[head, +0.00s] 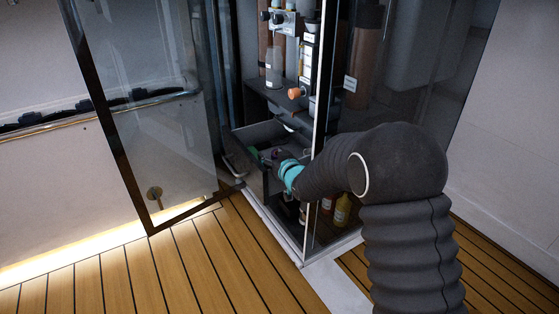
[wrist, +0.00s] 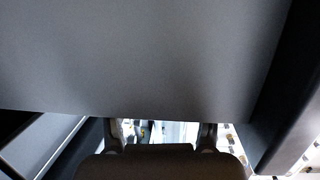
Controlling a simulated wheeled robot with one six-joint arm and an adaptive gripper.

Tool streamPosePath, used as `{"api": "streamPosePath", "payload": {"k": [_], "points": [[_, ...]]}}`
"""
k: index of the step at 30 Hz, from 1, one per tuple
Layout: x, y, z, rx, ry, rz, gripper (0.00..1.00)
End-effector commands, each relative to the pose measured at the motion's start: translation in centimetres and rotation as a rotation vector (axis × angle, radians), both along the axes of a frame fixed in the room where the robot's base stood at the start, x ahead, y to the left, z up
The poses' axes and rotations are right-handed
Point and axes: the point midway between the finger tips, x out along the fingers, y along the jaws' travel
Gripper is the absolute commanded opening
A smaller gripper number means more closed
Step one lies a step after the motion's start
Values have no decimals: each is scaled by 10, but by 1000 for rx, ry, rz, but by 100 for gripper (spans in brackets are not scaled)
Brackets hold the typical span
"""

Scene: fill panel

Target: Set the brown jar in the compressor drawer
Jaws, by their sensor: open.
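The open drawer (head: 262,130) juts from the cabinet in the head view, with a small green item (head: 252,152) inside. My gripper, behind its turquoise band (head: 290,173), is at the drawer's front right; its jaws are hard to make out there. In the wrist view my gripper (wrist: 162,132) has its two fingers apart, with nothing clearly held between them. A grey flat panel (wrist: 150,60) fills most of that view, close above the fingers. I cannot pick out the brown jar with certainty in either view.
A glass door (head: 145,100) stands open at the left. An orange cup-like item (head: 296,92) sits on the shelf above the drawer. A yellow bottle (head: 342,210) stands low in the cabinet. The wooden floor (head: 190,265) in front is clear.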

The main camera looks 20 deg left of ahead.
Motion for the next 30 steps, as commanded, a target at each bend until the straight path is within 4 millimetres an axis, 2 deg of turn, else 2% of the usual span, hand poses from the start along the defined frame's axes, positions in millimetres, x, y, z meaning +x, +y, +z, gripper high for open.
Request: {"api": "streamPosePath", "payload": {"k": [3, 4, 12, 19, 24, 30], "points": [[0, 0, 15, -1, 1, -1, 61], [-3, -3, 14, 0, 1, -1, 61], [-45, -42, 23, 0, -1, 0, 61], [-73, -69, 31, 1, -2, -1, 61], [-83, -78, 34, 1, -2, 1, 61], [-86, -81, 34, 1, -2, 1, 61]]}}
